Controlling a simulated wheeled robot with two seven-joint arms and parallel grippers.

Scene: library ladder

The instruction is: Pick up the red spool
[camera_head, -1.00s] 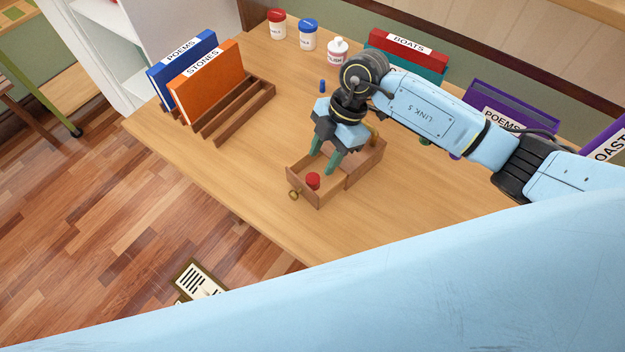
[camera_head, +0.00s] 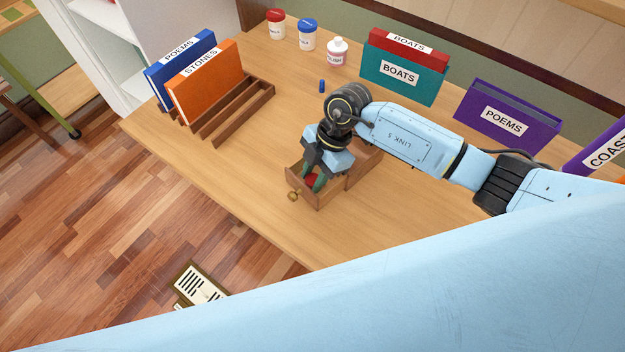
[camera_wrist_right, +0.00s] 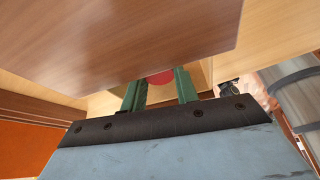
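The red spool (camera_head: 312,181) is in the pulled-out drawer of a small wooden box (camera_head: 331,195) on the table, partly hidden by my right gripper. My right gripper (camera_head: 316,184) points down into the drawer with its green fingers on either side of the spool. In the right wrist view, the red spool (camera_wrist_right: 160,78) shows between the two fingers (camera_wrist_right: 159,88). The fingers stand apart, with gaps seeming to show beside the spool. A wooden surface hides part of that view. My left gripper is not in view.
A wooden rack (camera_head: 235,110) holds a blue and an orange book at the left. Jars, a small blue object (camera_head: 322,86) and a white bottle (camera_head: 337,52) stand at the back. Teal (camera_head: 401,77) and purple (camera_head: 506,120) book holders stand behind the arm. The table's front is clear.

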